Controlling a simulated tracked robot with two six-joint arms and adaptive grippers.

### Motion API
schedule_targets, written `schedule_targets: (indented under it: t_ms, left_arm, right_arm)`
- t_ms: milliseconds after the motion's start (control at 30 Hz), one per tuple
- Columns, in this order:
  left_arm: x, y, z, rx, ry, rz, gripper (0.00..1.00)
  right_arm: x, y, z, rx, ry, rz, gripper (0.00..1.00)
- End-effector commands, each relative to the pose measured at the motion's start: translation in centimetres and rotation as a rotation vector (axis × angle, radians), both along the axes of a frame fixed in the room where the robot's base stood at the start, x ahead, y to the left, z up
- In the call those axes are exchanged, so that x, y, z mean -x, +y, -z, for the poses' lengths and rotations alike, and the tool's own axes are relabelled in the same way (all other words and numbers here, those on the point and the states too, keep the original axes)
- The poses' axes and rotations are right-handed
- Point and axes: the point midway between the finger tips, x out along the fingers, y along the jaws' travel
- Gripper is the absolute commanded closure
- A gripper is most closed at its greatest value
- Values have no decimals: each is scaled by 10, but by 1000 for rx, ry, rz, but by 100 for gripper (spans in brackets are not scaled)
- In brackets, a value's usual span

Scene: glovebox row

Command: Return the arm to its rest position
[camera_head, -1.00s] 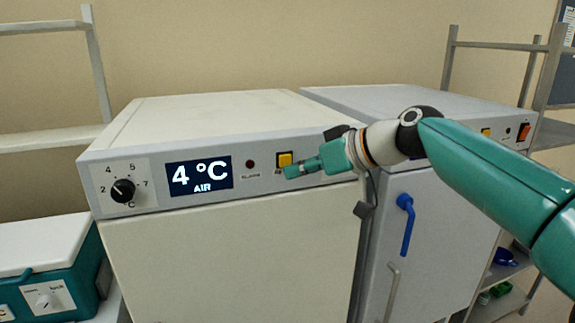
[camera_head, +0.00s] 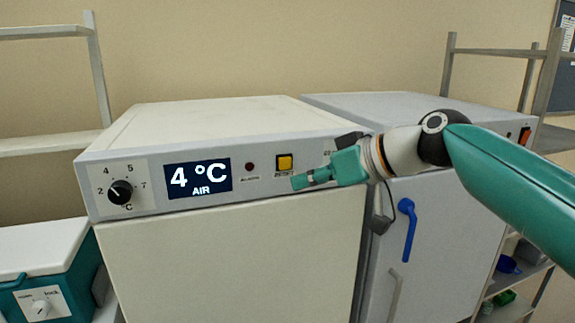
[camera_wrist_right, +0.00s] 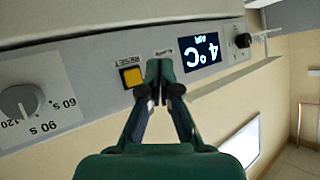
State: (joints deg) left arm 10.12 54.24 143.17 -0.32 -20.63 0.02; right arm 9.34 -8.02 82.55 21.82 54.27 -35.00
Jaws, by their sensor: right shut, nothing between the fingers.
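My right arm comes in from the right in the head view. Its gripper (camera_head: 299,181) is shut and empty, in front of the left cabinet's control panel, just below and right of the yellow RESET button (camera_head: 285,162). In the right wrist view the closed fingertips (camera_wrist_right: 159,68) show beside the yellow button (camera_wrist_right: 132,77), with a visible gap between them in the picture. The display (camera_head: 197,178) reads 4 °C AIR. The small alarm lamp (camera_head: 249,167) is dark red and looks unlit. My left gripper is not in view.
A black dial (camera_head: 121,192) sits at the panel's left. A second cabinet (camera_head: 420,230) with a blue handle (camera_head: 407,225) stands behind my right arm. A teal and white box (camera_head: 45,265) is at lower left. Shelving racks (camera_head: 52,143) stand on both sides.

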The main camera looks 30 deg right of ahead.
Motion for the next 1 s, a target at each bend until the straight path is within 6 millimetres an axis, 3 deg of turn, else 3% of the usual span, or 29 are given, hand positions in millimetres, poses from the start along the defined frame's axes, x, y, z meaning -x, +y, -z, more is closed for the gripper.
schedule_targets:
  t_ms: [267,367,467,567,767,867,1000]
  left_arm:
    - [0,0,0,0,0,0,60]
    - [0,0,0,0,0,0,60]
    - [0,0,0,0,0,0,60]
    - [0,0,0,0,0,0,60]
    - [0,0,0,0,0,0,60]
    - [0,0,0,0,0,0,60]
    - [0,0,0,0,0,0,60]
  right_arm:
    - [-1,0,2,0,3,-1,100]
    - [-9,3,13,-5,29,-9,100]
    - [-27,9,42,-16,91,-31,100]
    - [-45,24,93,-33,200,-69,100]
    - [-59,64,236,-50,484,-147,100]
    - [-51,84,311,-54,619,-161,100]
    - [-22,112,411,-46,799,-165,100]
